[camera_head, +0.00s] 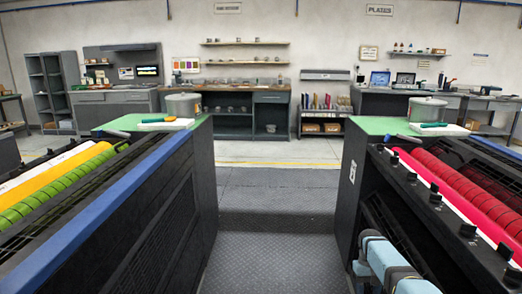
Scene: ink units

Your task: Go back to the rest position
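Neither of my grippers is in view. A light blue and grey part (388,265) at the bottom right looks like a link of my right arm; it is close in front of the right ink unit (372,190). No hand or fingertips show on it. The left ink unit (205,190) stands on the left side, with yellow and green rollers (60,185). The right ink unit has red and pink rollers (460,190). Nothing of my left arm shows.
A grey-floored aisle (275,215) runs clear between the units. A lidded pot (184,104) stands on the left green top, another pot (427,108) on the right one. Workbenches (236,122) and shelves line the far wall behind a yellow floor line.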

